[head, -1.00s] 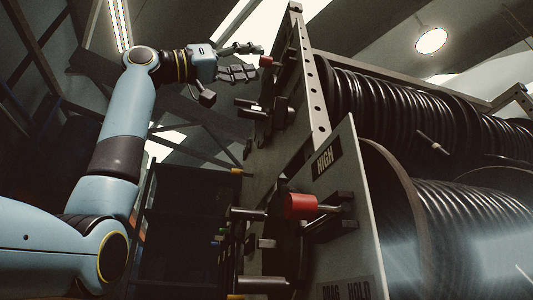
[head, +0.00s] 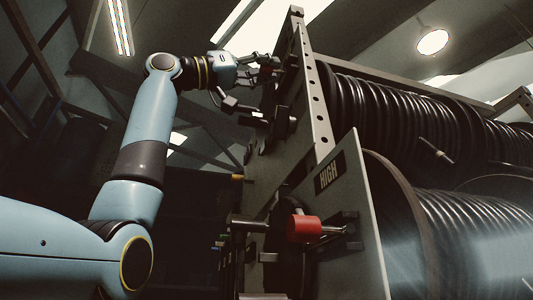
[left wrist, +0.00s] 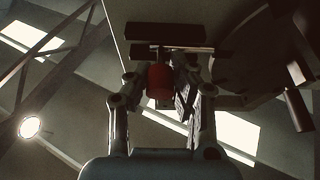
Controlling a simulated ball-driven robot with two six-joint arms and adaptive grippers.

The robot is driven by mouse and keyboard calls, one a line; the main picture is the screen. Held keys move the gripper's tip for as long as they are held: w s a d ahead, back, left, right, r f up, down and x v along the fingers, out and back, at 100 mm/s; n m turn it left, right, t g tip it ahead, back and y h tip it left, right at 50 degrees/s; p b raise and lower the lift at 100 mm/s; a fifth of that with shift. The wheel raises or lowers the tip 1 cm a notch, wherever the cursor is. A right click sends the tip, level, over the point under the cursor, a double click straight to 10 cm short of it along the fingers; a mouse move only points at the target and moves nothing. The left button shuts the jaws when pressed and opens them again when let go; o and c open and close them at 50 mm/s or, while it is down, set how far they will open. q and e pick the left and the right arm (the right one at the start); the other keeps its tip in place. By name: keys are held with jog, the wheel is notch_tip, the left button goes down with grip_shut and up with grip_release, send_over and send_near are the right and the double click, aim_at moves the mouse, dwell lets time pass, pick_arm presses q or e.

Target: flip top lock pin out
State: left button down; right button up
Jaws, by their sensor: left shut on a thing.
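The top lock pin's red knob (head: 265,70) is at the upper edge of the grey panel, partly hidden by fingers. It also shows in the left wrist view (left wrist: 158,82), between the two fingers and in front of a dark bracket (left wrist: 165,48). My left gripper (head: 266,73) is shut on this knob; its fingers (left wrist: 160,88) lie on both sides of it. A second red knob (head: 304,228) sits on a metal rod lower on the panel, beside the HIGH label (head: 329,172), and is free. My right gripper is not in view.
Black hose reels (head: 400,110) fill the right side behind the panel and a perforated upright (head: 317,95). A dark block with a rod (head: 280,124) juts from the panel just below the gripper. Open air lies left of the panel.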

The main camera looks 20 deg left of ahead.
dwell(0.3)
pick_arm(q)
jog(key=shift+s+d+b, duration=0.35)
jog(key=shift+s+d, duration=0.1)
jog(key=shift+s, duration=0.2)
jog(key=shift+s+d+b, duration=0.3)
jog(key=shift+s+d, duration=0.15)
jog(key=shift+s, duration=0.15)
jog(key=c, duration=1.5)
grip_release()
jog(key=shift+c, duration=0.2)
jog(key=o, duration=0.4)
jog(key=shift+s+d, duration=0.15)
jog(key=shift+s, duration=0.1)
jog(key=v, duration=1.2)
